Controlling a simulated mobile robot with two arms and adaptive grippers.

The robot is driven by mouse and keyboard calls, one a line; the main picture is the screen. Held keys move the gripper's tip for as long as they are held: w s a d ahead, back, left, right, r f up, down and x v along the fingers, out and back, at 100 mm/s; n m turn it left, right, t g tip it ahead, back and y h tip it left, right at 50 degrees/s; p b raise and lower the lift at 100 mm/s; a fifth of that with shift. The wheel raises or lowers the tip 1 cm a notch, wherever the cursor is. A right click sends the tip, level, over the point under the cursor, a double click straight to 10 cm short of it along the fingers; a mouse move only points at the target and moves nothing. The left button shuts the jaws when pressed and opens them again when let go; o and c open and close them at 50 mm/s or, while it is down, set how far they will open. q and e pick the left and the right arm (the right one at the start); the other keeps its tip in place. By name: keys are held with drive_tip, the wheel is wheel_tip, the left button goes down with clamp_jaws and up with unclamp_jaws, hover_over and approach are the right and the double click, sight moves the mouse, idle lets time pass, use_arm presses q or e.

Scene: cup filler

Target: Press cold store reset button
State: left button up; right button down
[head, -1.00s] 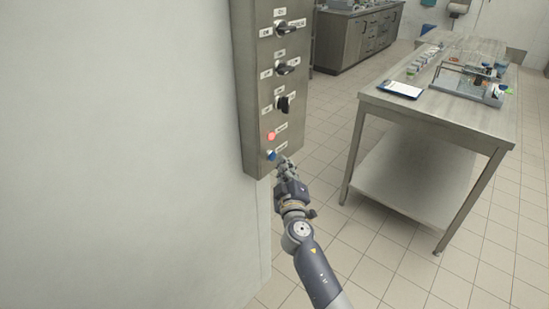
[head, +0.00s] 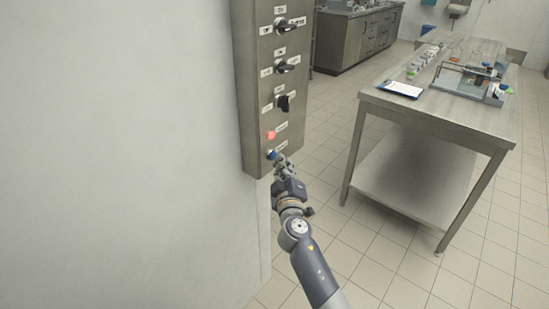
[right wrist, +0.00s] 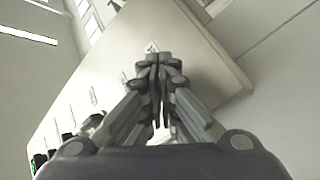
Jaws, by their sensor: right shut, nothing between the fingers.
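A grey control panel (head: 262,110) is mounted on the wall, with rotary switches in a column. Below them are a lit red lamp (head: 270,135) and a blue button (head: 271,155) near the panel's bottom. My right gripper (head: 280,163) is at the lower right of the blue button, close to it; I cannot tell whether it touches. In the right wrist view the right gripper (right wrist: 158,62) is shut and empty, its fingertips pointing at the panel face (right wrist: 205,50). The fingers hide the button there. My left gripper is not in view.
A steel table (head: 440,112) with a clipboard (head: 400,89) and a metal device (head: 470,86) stands to the right. Dark cabinets (head: 355,38) are at the back. The white wall (head: 120,150) fills the left. Tiled floor lies open between panel and table.

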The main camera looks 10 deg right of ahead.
drive_tip(key=shift+w+a+r, duration=0.1)
drive_tip(key=shift+w+a, duration=0.05)
drive_tip(key=shift+w, duration=0.05)
idle(0.6)
drive_tip(key=shift+s+d, duration=0.4)
drive_tip(key=shift+s, duration=0.2)
drive_tip(key=s+d+p, duration=0.1)
drive_tip(key=s+d, duration=0.2)
drive_tip(key=s, duration=0.1)
drive_tip(key=shift+s+d, duration=0.35)
drive_tip(key=shift+d, duration=0.05)
idle(0.8)
